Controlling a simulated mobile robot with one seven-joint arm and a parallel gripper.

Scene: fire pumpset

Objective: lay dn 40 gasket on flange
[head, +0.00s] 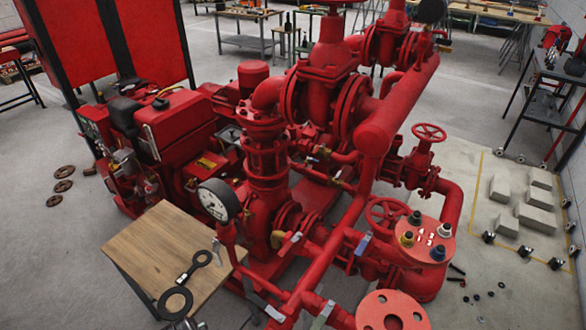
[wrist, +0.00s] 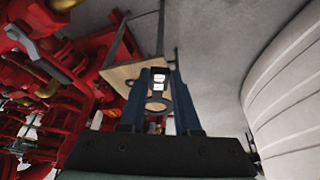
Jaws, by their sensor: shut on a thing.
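In the wrist view my gripper (wrist: 160,76) is shut on a small dark piece with white patches; it looks like a gasket tab, but the picture is too small to be sure. In the head view a dark ring gasket (head: 161,301) shows at the front edge of the wooden table, near the bottom of the picture. A smaller dark ring gasket (head: 194,258) with a tab and a white mark is over the table top. I cannot tell which is DN 40. A red flange (head: 374,305) with bolt holes and an open bore faces up at the bottom.
The small wooden table (head: 150,245) stands left of the red pumpset (head: 262,190). A pressure gauge (head: 214,201) and several valve levers stick up between table and flange. A red round plate (head: 428,240) carries coloured fittings. Grey blocks (head: 535,218) lie on the floor at right.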

